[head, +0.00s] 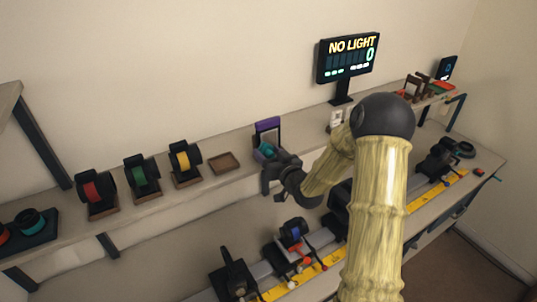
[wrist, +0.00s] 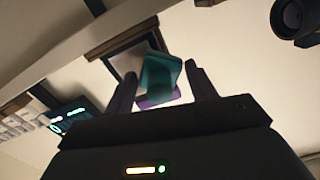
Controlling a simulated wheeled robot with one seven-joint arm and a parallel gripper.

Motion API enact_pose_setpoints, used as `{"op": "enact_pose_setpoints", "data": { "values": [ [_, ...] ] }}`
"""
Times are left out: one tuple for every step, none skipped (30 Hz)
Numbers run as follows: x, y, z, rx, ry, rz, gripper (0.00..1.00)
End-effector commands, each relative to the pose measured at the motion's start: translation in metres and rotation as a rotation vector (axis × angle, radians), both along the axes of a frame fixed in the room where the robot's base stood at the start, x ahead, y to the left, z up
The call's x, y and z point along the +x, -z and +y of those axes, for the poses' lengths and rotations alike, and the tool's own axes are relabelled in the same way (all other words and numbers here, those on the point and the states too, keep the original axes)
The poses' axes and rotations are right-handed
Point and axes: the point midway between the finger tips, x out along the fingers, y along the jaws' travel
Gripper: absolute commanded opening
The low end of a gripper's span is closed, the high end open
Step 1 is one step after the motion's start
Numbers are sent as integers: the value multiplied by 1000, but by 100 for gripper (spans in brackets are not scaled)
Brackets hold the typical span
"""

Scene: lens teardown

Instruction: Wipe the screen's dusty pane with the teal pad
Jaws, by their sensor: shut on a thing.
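The screen (head: 267,124) stands on the back shelf, with a purple top edge and a greyish pane. In the wrist view a dark-framed pane (wrist: 124,62) lies just beyond the fingers. My gripper (head: 268,162) is at the front of the screen, low down. It is shut on the teal pad (head: 266,149), which also shows between the two fingers in the wrist view (wrist: 161,75). A purple part (wrist: 157,101) shows below the pad there. I cannot tell whether the pad touches the pane. Dust cannot be made out.
Red (head: 92,193), green (head: 141,175) and yellow (head: 184,161) lens holders and an empty brown tray (head: 223,162) stand left on the shelf. A "NO LIGHT" display (head: 347,58) stands behind my arm. Below is a rail with a yellow scale (head: 273,293) and several mounts.

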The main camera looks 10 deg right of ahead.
Motion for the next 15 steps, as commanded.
{"op": "enact_pose_setpoints", "data": {
  "values": [
    [0,0,0,0,0,0,38],
    [0,0,0,0,0,0,38],
    [0,0,0,0,0,0,38],
    [0,0,0,0,0,0,38],
    [0,0,1,0,-1,0,38],
    [1,0,1,0,-1,0,38],
    [1,0,1,0,-1,-1,38],
    [2,0,1,1,-2,-1,38],
    [3,0,2,1,-2,-1,38],
    [3,0,2,0,-2,-2,38],
    [3,0,2,1,-2,-1,38],
    [4,0,3,1,-3,-1,38],
    [5,0,3,1,-3,-1,38],
    [5,0,3,1,-3,-1,38],
    [6,0,4,1,-3,-1,38]
  ]
}}
